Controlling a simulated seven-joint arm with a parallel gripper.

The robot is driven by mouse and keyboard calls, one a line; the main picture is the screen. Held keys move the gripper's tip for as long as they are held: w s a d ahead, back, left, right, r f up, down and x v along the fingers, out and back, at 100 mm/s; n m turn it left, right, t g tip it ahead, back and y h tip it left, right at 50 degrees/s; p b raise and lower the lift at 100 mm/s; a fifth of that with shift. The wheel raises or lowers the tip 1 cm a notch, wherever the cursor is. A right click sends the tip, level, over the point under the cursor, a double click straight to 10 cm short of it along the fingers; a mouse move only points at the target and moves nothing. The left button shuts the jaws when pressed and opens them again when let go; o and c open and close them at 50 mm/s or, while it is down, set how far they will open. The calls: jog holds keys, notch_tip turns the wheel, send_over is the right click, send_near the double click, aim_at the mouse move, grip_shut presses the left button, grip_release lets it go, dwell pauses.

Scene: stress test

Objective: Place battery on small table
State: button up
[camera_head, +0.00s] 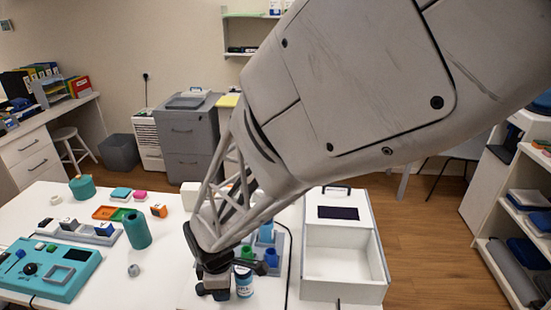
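My gripper (214,284) points down at the front middle of the white table (160,285), and my arm crosses the picture from the upper right. Its dark fingertips are small and partly hidden by the wrist, so I cannot tell whether they are open or shut or hold anything. A small blue cylinder with a pale label (244,284) stands right beside the gripper. I cannot make out a battery for certain. A small grey round item (133,270) lies to the left. No separate small table is clearly recognisable.
A teal device (45,268) and a teal cylinder (137,229) stand at left. A grey holder with blue and green pieces (268,255) is just right of the gripper. A white open box (340,262) stands further right. A dark cable (289,265) runs between them.

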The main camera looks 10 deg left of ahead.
notch_tip(320, 180, up, 12)
dwell(0.6)
dwell(0.6)
jog(key=d+r+m+t, duration=0.1)
jog(key=d+r+m, duration=0.3)
jog(key=d, duration=0.6)
jog(key=d+r+m, duration=0.2)
jog(key=d+m, duration=0.3)
jog(key=d, duration=0.4)
jog(key=s+d+r+m, duration=0.1)
jog(key=s+d+m, duration=0.3)
jog(key=d, duration=0.4)
jog(key=s+d+r+m+t, duration=0.1)
jog(key=s+d+r+m, duration=0.1)
jog(key=s+d+m, duration=0.2)
jog(key=d+m, duration=0.3)
jog(key=d, duration=0.2)
jog(key=shift+s+d+r+t, duration=0.15)
jog(key=shift+s+d+t, duration=0.05)
jog(key=shift+s+t, duration=0.1)
